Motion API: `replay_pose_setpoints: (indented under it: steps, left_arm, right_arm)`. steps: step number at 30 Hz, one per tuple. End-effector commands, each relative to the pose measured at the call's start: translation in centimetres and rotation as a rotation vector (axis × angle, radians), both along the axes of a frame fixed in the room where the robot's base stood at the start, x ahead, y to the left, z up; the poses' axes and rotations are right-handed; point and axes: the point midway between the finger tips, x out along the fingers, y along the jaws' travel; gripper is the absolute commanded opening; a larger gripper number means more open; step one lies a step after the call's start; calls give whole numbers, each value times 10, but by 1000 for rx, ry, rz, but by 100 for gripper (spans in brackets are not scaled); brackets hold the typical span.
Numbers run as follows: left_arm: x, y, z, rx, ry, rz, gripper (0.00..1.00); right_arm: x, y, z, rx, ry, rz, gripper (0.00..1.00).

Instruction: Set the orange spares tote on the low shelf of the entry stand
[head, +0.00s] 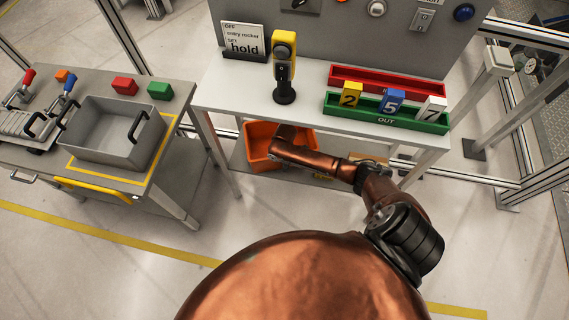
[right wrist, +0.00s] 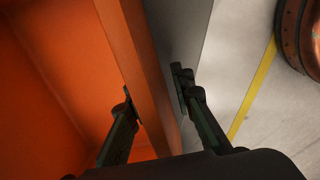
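The orange spares tote (head: 257,137) is on the low shelf (head: 240,182) of the entry stand (head: 250,95), under its left part, partly hidden by my right arm. In the right wrist view the orange tote (right wrist: 50,90) fills the left side. My right gripper (right wrist: 155,93) straddles one tote wall, one finger inside and one outside. A small gap seems to show between the outer finger and the wall, so the fingers look slightly open. In the head view the right gripper's tips are hard to make out at the tote. My left gripper is out of view.
On the stand top are a hold sign (head: 243,42), a yellow-black device (head: 284,65), a red tray (head: 385,82) and a green tray (head: 340,108) with numbered blocks. A cart (head: 185,195) with a grey bin (head: 112,135) stands left. A tan item (head: 368,158) shows under the stand.

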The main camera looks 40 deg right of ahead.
Motion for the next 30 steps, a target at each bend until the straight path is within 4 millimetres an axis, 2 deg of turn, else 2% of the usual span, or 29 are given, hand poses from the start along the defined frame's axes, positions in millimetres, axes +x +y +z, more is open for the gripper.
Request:
replay_pose_setpoints:
  steps: [9,13,18,26,30]
  left_arm:
    - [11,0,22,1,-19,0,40]
    - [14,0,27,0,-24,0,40]
    - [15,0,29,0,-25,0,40]
    - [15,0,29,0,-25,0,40]
    - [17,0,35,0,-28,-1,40]
  right_arm:
    - [-1,0,53,-1,-5,1,22]
    - [-2,1,68,0,-2,0,22]
    - [-3,2,76,1,0,0,22]
    - [-3,2,75,0,0,0,22]
    - [-3,5,77,-9,-33,-2,22]
